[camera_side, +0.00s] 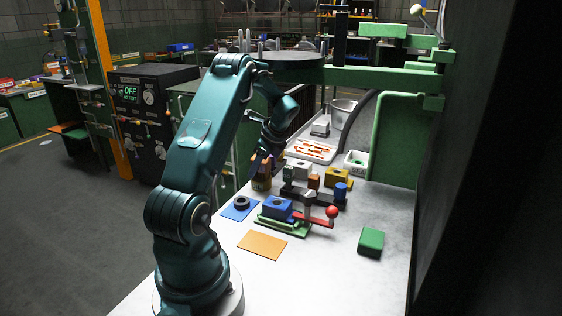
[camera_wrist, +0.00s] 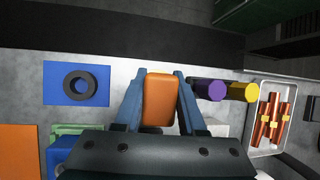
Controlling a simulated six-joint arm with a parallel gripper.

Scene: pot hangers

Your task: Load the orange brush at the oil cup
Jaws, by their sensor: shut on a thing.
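In the wrist view my gripper (camera_wrist: 160,80) is shut on an orange block-like handle, which I take to be the orange brush (camera_wrist: 160,100). I see it from above, so any bristles are hidden. In the side view my gripper (camera_side: 264,157) points down at the far left edge of the table. Just below it is a brownish-olive cup-like container (camera_side: 261,183), probably the oil cup. I cannot tell whether the brush is inside it or above it. A purple cylinder (camera_wrist: 209,91) and a yellow cylinder (camera_wrist: 242,92) lie just right of the right finger.
A blue mat (camera_wrist: 54,92) with a black ring (camera_wrist: 78,72) is left of my gripper. A clamp with a red ball lever (camera_side: 332,211) stands in front of several small blocks. A white tray (camera_side: 297,152) holds orange parts. The table's front is clear around a green block (camera_side: 371,242).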

